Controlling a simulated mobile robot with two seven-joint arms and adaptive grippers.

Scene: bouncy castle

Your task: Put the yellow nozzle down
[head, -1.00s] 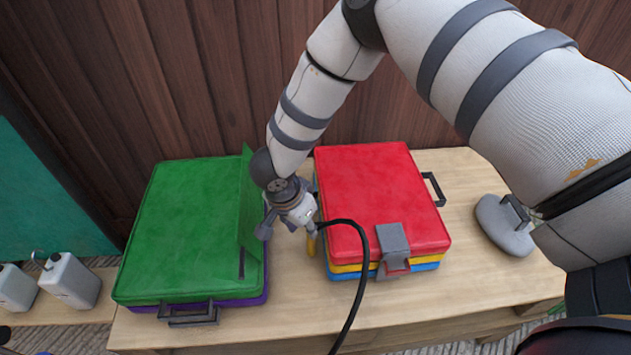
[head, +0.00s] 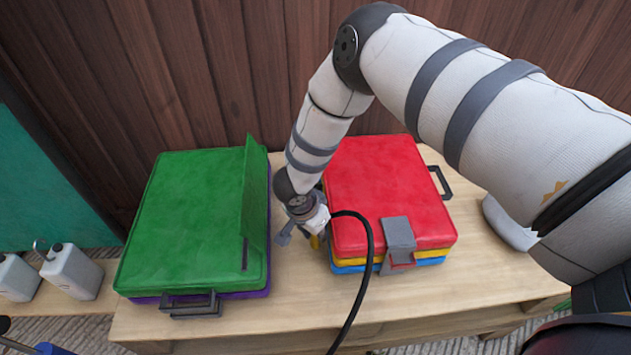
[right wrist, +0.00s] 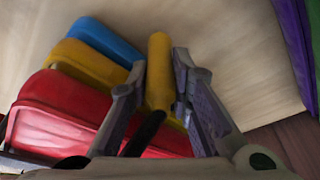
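The yellow nozzle (right wrist: 160,72) is between the two fingers of my right gripper (right wrist: 159,80) in the right wrist view, with both fingertips close against its sides. A black hose runs from it. In the head view my right gripper (head: 304,238) is over the table, between the green case and the red case stack. Only a little of the nozzle (head: 315,242) shows there, partly hidden by the gripper. I cannot tell whether the nozzle touches the tabletop. My left gripper is not in view.
A green case (head: 190,220) lies on a purple one at the left, with an upright green flap. A red case (head: 385,185) tops yellow and blue ones at the right. The wooden table (head: 290,285) is bare between them and in front. White canisters (head: 72,272) stand at far left.

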